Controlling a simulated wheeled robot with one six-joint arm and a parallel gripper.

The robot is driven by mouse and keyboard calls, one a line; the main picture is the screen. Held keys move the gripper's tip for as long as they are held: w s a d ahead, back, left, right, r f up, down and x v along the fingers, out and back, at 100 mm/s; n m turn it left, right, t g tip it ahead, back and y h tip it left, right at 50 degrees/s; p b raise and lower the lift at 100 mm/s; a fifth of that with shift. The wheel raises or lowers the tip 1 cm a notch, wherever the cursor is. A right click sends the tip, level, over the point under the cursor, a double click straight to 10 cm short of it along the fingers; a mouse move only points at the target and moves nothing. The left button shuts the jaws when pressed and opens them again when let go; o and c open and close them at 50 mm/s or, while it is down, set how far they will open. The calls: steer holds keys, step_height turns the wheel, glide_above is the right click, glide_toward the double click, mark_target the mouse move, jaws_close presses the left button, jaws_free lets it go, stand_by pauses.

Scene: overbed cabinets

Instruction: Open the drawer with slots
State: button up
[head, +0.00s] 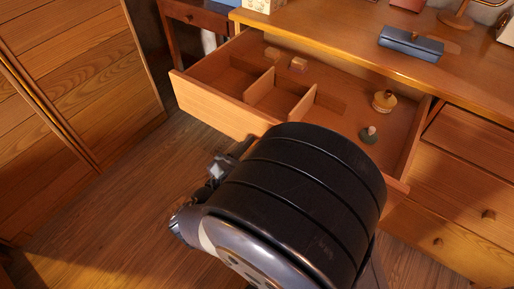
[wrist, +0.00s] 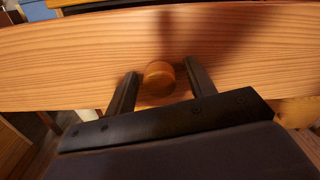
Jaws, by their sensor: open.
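The drawer with slots (head: 217,104) is pulled out from the wooden dresser in the head view. Wooden dividers (head: 281,97) form compartments in its left part. Its front panel (wrist: 60,62) fills the upper part of the wrist view. A round wooden knob (wrist: 158,77) sits on that panel. My gripper (wrist: 158,82) is open, with one finger on each side of the knob. I cannot tell if either finger touches it. In the head view my arm hides the knob and the gripper fingers.
Small objects lie in the drawer, including a yellowish one (head: 384,101) and a dark green one (head: 369,135). A blue box (head: 411,44) rests on the dresser top. Closed drawers (head: 460,185) are at right. A wooden cabinet (head: 75,75) stands at left, with bare floor (head: 110,215) before it.

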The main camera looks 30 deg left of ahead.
steer(key=shift+s, duration=0.1)
steer(key=s+p, duration=0.2)
steer(key=s, duration=0.8)
steer(key=shift+s+a+p, duration=0.3)
steer(key=shift+a, duration=0.15)
steer(key=w+b, duration=0.1)
steer(key=w, duration=0.6)
steer(key=w+d+b, duration=0.1)
steer(key=w, duration=0.3)
steer(key=shift+w+b, duration=0.15)
steer(key=shift+b, duration=0.2)
